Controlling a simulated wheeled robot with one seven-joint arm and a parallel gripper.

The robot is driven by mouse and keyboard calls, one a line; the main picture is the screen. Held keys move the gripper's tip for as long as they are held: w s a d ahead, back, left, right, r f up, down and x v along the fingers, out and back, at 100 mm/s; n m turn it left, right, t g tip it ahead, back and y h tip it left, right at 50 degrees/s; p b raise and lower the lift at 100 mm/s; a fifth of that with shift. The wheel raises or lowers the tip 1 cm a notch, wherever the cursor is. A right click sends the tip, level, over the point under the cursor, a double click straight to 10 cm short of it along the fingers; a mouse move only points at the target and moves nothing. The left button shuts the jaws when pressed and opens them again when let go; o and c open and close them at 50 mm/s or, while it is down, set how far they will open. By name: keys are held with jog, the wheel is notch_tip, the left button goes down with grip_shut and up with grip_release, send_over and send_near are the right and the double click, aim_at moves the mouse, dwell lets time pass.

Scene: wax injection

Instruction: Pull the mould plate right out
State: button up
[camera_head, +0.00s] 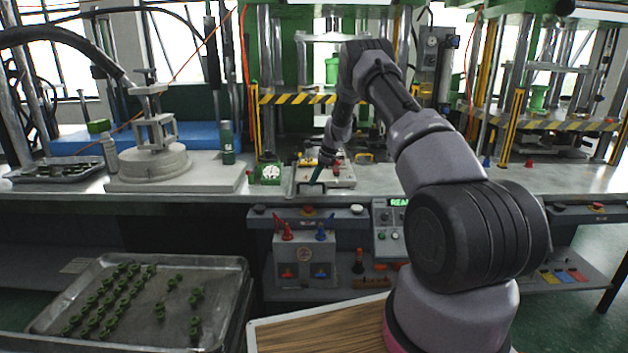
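The mould plate (341,181) is a light, flat plate on the grey bench below the green press. Its front lies near the bench's front edge. A thin bar-like handle (304,189) shows at its front left. My arm reaches forward from the right, and my gripper (316,181) points down at the plate's front left, by the handle. The gripper is small and dark here. I cannot tell whether it touches the handle or whether its fingers are open or shut. Part of the plate is hidden behind the gripper.
The press with a striped guard (290,98) rises behind. A tray (225,275) of green parts is at lower left.

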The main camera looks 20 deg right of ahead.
jog(key=o, duration=0.4)
jog(key=shift+w, duration=0.1)
jog(key=shift+d, duration=0.1)
jog(key=v, duration=1)
jog(key=shift+d+r, duration=0.1)
jog(key=shift+r, duration=0.25)
jog(key=shift+r, duration=0.1)
jog(key=s+a+r+n+t, duration=0.1)
jog(key=s+a+r+n, duration=0.25)
jog(key=s+r, duration=0.7)
jog(key=s+a+r+n+t, duration=0.15)
jog(key=s+r+n, duration=0.25)
jog(key=s+r, duration=0.7)
jog(key=s+a+r+n, duration=0.1)
jog(key=s+r+n, duration=0.1)
jog(key=s, duration=0.7)
jog(key=s+a+r+n+t+h, duration=0.1)
jog(key=s+n, duration=0.3)
jog(key=s, duration=0.5)
jog(key=s+r+n, duration=0.3)
jog(key=s, duration=0.7)
jog(key=shift+a+r+t+h, duration=0.25)
jog(key=shift+a+h, duration=0.15)
